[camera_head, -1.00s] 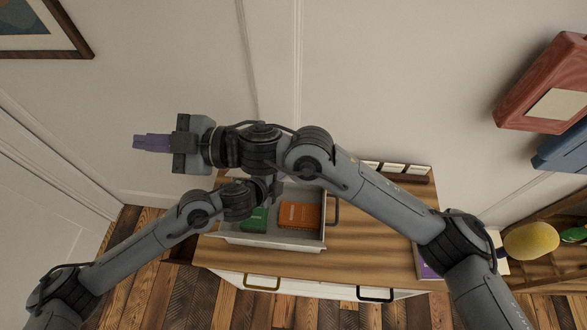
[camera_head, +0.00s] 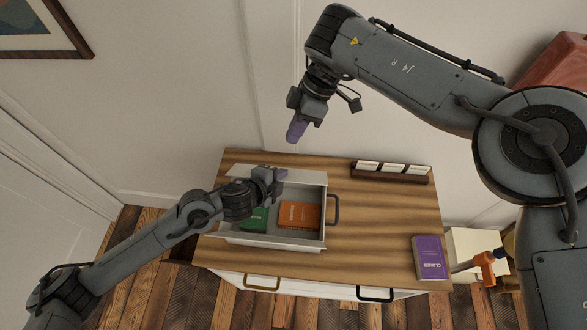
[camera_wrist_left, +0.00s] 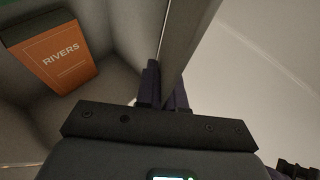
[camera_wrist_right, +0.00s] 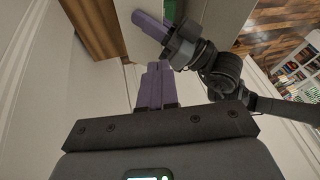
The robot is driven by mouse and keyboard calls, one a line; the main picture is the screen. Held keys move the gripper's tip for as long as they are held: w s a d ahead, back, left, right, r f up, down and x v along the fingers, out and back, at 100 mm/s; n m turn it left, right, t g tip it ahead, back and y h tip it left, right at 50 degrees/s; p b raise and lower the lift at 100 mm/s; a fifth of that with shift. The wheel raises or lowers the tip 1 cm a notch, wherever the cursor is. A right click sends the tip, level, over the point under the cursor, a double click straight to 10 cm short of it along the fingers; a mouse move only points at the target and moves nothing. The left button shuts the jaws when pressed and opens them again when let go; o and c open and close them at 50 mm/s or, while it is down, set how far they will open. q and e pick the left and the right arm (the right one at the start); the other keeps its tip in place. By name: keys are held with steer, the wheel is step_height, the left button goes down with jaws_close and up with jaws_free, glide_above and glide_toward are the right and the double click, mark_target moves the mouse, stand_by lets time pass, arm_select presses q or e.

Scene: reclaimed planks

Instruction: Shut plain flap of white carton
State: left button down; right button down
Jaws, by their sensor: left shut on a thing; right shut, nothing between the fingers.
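The white carton (camera_head: 322,232) stands open-topped on the wooden cabinet, with a green book (camera_head: 254,219) and an orange book (camera_head: 298,215) inside. A pale flap (camera_head: 315,176) stands out along its far side, and another pale panel (camera_head: 270,242) along its near side. My left gripper (camera_head: 281,174) is at the far side, shut on the edge of a thin pale panel (camera_wrist_left: 190,35); whether this is the flap or the wall is hard to tell. My right gripper (camera_head: 296,132) is shut and empty, in the air beyond the carton. The right wrist view shows the left fingers (camera_wrist_right: 148,25) nearby.
A dark handle (camera_head: 334,210) is at the carton's right side. A card rack (camera_head: 391,172) stands at the back right of the cabinet top, and a purple book (camera_head: 429,257) at the front right. The wood (camera_head: 380,220) between is clear. The wall rises behind.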

arm_select(q)
steer(key=shift+a+f, duration=0.1)
arm_select(e)
steer(key=w+d, duration=0.1)
steer(key=d, duration=0.2)
steer(key=m, duration=0.1)
glide_toward(289, 181)
steer(key=shift+w+a+f+h, duration=0.2)
steer(key=shift+w+a+f, duration=0.1)
steer(key=shift+a+f, duration=0.3)
steer(key=shift+w+a+f+h, duration=0.2)
steer(key=shift+w+a+f, duration=0.1)
steer(key=shift+a+f, duration=0.3)
steer(key=shift+s+f, duration=0.9)
steer(key=shift+f, duration=0.25)
steer(key=shift+s+a+f, duration=0.1)
steer(key=shift+s+f, duration=0.25)
steer(key=shift+f, duration=0.1)
